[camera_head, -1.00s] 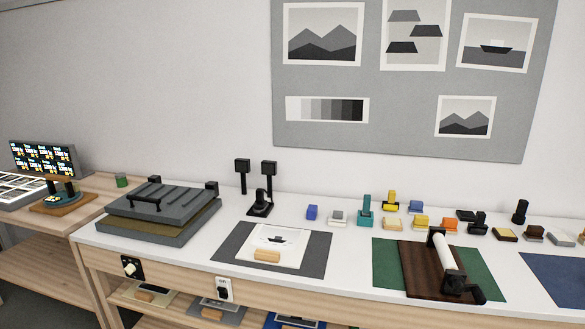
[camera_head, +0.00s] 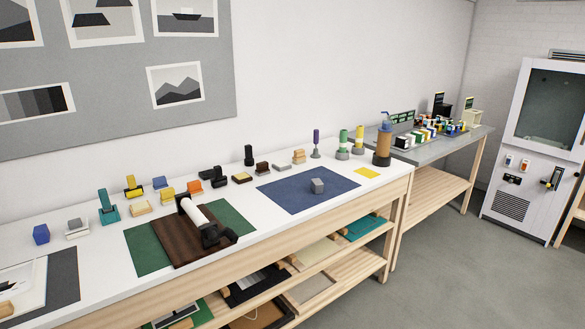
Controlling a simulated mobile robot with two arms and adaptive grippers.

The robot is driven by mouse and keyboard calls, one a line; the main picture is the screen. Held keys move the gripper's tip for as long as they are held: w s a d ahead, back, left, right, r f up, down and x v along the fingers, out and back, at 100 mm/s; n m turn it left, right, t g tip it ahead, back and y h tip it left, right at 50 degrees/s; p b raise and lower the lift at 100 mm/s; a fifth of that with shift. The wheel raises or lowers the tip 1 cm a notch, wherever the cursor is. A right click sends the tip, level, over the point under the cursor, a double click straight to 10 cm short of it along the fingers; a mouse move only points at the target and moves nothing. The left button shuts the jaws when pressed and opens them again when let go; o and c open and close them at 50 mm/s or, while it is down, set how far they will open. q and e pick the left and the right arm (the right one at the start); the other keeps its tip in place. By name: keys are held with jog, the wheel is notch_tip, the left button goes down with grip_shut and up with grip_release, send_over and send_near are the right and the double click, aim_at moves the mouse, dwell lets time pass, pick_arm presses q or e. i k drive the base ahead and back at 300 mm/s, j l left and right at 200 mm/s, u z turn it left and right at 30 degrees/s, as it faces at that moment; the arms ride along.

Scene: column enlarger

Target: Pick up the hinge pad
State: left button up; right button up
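I cannot tell which thing is the hinge pad. Several small blocks and pads stand in a row along the back of the white bench (camera_head: 100,278). Among them are a blue block (camera_head: 41,234), a grey-and-white block (camera_head: 77,228), a teal piece with an upright (camera_head: 107,208), a yellow piece (camera_head: 133,187), a cream pad (camera_head: 140,209), an orange block (camera_head: 195,187) and a dark-brown block (camera_head: 263,168). A small grey cube (camera_head: 318,186) sits on the blue mat (camera_head: 285,196). Neither of my grippers is in view.
Bottles, including a brown one (camera_head: 383,147), stand at the bench's right end. A grey side table (camera_head: 462,140) and a white cabinet (camera_head: 530,150) stand beyond. The floor at right is clear.

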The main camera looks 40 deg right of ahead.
aim_at(262, 169)
jog(key=z, duration=1)
